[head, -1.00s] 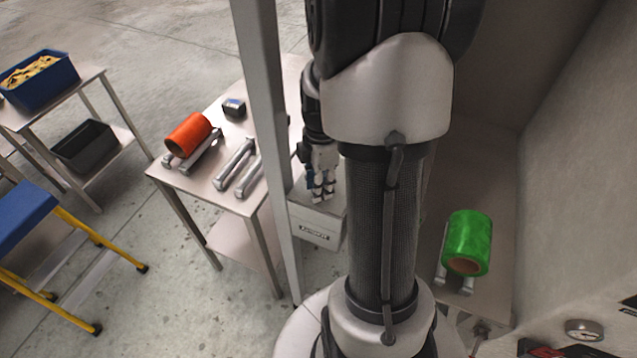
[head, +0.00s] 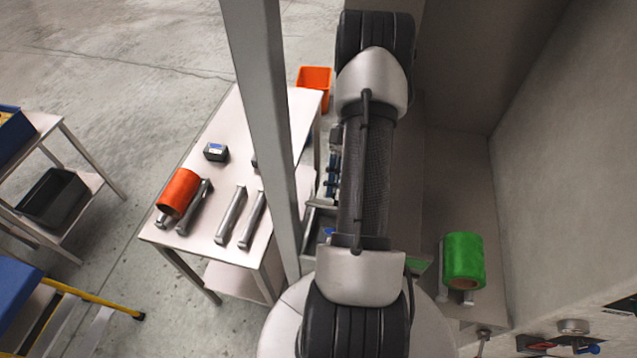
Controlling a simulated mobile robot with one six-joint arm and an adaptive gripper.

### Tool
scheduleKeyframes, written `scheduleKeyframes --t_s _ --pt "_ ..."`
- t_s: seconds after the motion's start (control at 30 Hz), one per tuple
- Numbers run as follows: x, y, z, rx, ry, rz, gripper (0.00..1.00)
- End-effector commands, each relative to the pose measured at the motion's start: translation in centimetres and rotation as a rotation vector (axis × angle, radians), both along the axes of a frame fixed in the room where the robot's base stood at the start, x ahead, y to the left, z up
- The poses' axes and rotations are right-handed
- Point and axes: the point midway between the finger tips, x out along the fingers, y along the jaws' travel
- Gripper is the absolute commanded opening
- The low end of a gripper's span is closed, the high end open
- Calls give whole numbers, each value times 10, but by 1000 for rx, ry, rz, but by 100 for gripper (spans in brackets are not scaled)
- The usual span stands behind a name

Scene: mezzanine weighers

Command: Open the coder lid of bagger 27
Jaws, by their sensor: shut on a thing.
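The coder of bagger 27 (head: 318,220) is a grey box beside the post, partly hidden by my arm. Its top looks open: I see into it, with something blue inside. My gripper (head: 332,182) shows only as a narrow strip of dark and blue parts at the left of my arm, just beyond the box. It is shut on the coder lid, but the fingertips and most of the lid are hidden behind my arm.
A grey post (head: 262,120) stands close left of my arm. A steel table (head: 215,165) holds an orange roll (head: 180,190), grey bars and a small dark device (head: 215,152). A green roll (head: 464,258) sits at right by the wall. An orange bin (head: 314,82) stands behind.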

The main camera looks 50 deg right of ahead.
Motion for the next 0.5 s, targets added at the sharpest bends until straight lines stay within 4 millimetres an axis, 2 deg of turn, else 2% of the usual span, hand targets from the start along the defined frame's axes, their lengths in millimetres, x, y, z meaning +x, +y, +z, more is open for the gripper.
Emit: scheduleKeyframes --t_s 0.2,0.5 --pt "4 -15 4 124 44 -4 0" --pt "8 -28 6 224 87 -4 0"
